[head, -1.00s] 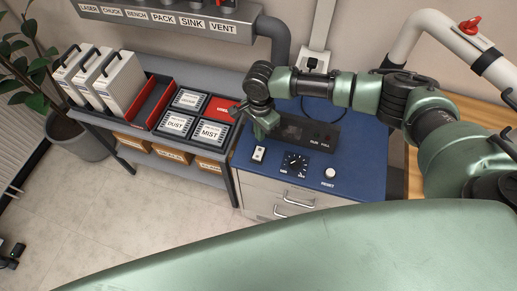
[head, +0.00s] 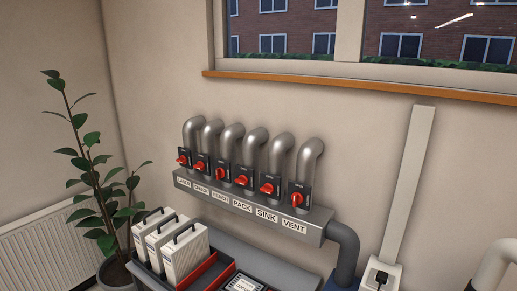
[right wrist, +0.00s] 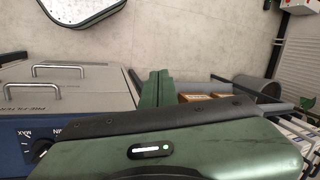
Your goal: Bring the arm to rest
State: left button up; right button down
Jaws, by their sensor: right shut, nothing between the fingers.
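My right gripper (right wrist: 158,90) shows in the right wrist view, its two green fingers together with nothing visible between them. Below it lies a broad green and black housing of mine with a small lit strip. The fingers are seen against the floor, beside the cabinet with the blue top (right wrist: 12,150). I cannot tell whether they touch anything. Neither gripper shows in the head view, and my left gripper is in no view now.
The head view shows a wall manifold (head: 250,210) with several red-handled valves, a plant (head: 85,175), white filter cases (head: 180,250) and a window ledge (head: 360,80).

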jog(key=s+d+r+n+t+h, duration=0.25)
jog(key=s+d, duration=0.35)
jog(key=d, duration=0.4)
jog(key=s+d+r+n+t+h, duration=0.1)
jog(key=s+d+r+n, duration=0.15)
jog(key=s+d, duration=0.6)
notch_tip(320, 180, down, 35)
jog(key=d+g+b, duration=0.2)
jog(key=b, duration=0.3)
jog(key=s+d+f+g+b, duration=0.1)
jog(key=s+d+f+b, duration=0.1)
jog(key=s+f, duration=1.4)
jog(key=shift+s+d+f+n+b, duration=0.25)
jog(key=shift+d+f+n+b, duration=0.15)
jog(key=shift+b, duration=0.35)
jog(key=shift+h, duration=0.25)
